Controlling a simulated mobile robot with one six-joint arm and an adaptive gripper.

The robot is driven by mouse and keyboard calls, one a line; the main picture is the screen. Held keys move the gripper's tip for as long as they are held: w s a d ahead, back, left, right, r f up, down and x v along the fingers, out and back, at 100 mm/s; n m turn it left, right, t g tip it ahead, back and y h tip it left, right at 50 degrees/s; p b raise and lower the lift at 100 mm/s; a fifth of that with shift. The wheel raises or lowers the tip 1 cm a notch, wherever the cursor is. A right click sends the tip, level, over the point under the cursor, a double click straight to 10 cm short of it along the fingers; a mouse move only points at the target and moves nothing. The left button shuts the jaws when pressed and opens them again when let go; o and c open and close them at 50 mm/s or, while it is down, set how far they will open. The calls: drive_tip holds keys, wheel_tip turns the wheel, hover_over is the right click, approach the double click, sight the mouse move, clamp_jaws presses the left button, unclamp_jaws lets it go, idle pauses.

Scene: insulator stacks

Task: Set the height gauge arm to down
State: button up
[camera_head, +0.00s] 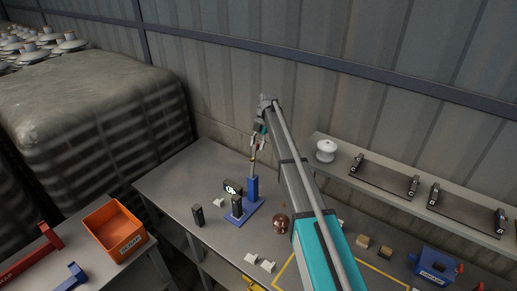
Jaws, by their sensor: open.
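The height gauge (252,189) stands on the grey bench left of my arm. It has a blue upright and a blue base, with a dark piece bearing a small light display (232,188) on its left side. A thin grey rod rises from the top of the upright. My gripper (255,151) is open, above the gauge and close to the rod's upper end. Whether it touches the rod cannot be told. The gauge arm's exact position is too small to make out.
A black block (198,216) stands left of the gauge, and a copper-coloured round part (281,224) sits to its right. White pieces (259,262) lie in front. An orange bin (115,230) is at left. A shelf with a white insulator (326,150) runs along the right wall.

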drive_tip(key=shift+s+f, duration=0.1)
drive_tip(key=shift+f, duration=0.05)
clamp_jaws()
drive_tip(key=shift+d, duration=0.2)
drive_tip(key=shift+s+a, duration=0.1)
drive_tip(key=shift+a, duration=0.15)
